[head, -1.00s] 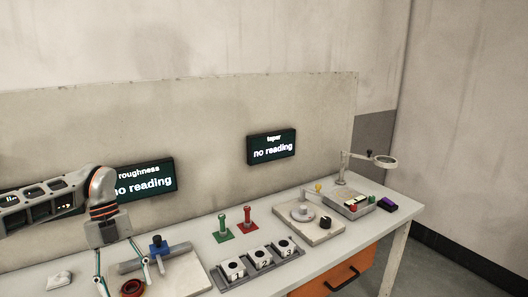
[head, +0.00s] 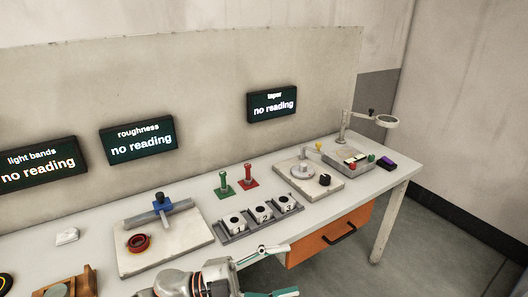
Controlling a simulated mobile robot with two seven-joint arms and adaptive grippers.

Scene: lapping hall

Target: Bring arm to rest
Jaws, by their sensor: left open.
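My left gripper (head: 290,270) is at the bottom middle of the head view, in front of the bench's front edge. Its two fingers are spread apart and nothing is between them. My left arm (head: 190,285) comes in along the bottom edge. My right gripper is not in view.
An orange drawer (head: 330,235) sits below. Floor at right is clear.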

